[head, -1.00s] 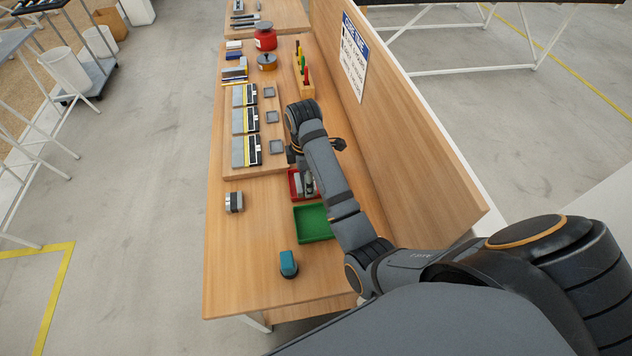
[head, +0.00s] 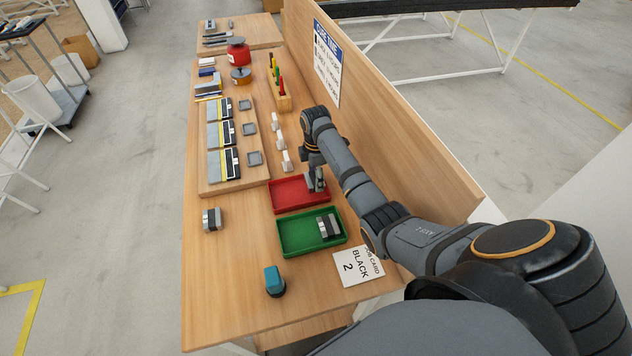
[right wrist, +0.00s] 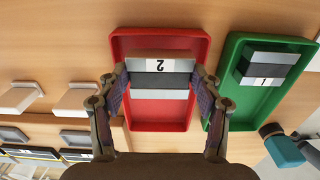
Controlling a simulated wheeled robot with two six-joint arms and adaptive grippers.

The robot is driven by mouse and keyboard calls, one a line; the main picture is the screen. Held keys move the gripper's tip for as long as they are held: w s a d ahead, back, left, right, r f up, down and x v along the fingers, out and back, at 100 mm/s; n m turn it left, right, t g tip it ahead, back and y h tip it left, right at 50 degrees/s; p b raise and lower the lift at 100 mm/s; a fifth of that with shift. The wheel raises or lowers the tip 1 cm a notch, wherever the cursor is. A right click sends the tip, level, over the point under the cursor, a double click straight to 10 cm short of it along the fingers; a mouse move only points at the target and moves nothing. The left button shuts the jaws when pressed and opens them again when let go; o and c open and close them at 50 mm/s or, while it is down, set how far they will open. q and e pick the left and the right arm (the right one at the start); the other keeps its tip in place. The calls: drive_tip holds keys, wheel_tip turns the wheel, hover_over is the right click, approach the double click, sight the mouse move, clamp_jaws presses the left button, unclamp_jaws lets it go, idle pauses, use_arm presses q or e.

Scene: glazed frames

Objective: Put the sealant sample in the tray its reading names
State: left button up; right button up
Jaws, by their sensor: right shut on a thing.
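My right gripper (head: 317,187) is shut on a sealant sample (right wrist: 160,75), a light block with a dark middle band and a "2" on its face. It holds the sample over the red tray (head: 287,194); I cannot tell whether the sample touches the tray floor. The red tray (right wrist: 160,118) shows no other sample. The green tray (head: 296,248), nearer me, holds another banded sample (head: 328,226), marked "1" in the right wrist view (right wrist: 266,69). A white job card (head: 357,267) reads "BLACK 2". My left gripper is out of view.
A "CURE TIME" sign (head: 327,56) hangs on the back panel (head: 385,130); its small lines are unclear. A silver-and-dark block (head: 212,220) and a teal object (head: 274,280) stand on the bench. Several strip panels (head: 223,163) and small grey dishes (head: 254,158) lie farther off.

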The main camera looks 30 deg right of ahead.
wheel_tip(320, 180, down, 3)
drive_tip(key=shift+d+r+p, duration=0.1)
drive_tip(key=shift+r+p, duration=0.1)
drive_tip(key=shift+p, duration=0.45)
drive_tip(key=shift+f, duration=0.25)
drive_tip(key=shift+f, duration=0.1)
drive_tip(key=o, duration=1)
drive_tip(key=shift+f, duration=0.1)
drive_tip(key=shift+r, duration=0.25)
wheel_tip(320, 180, up, 12)
drive_tip(key=shift+f+b, duration=0.1)
drive_tip(key=shift+b, duration=1.1)
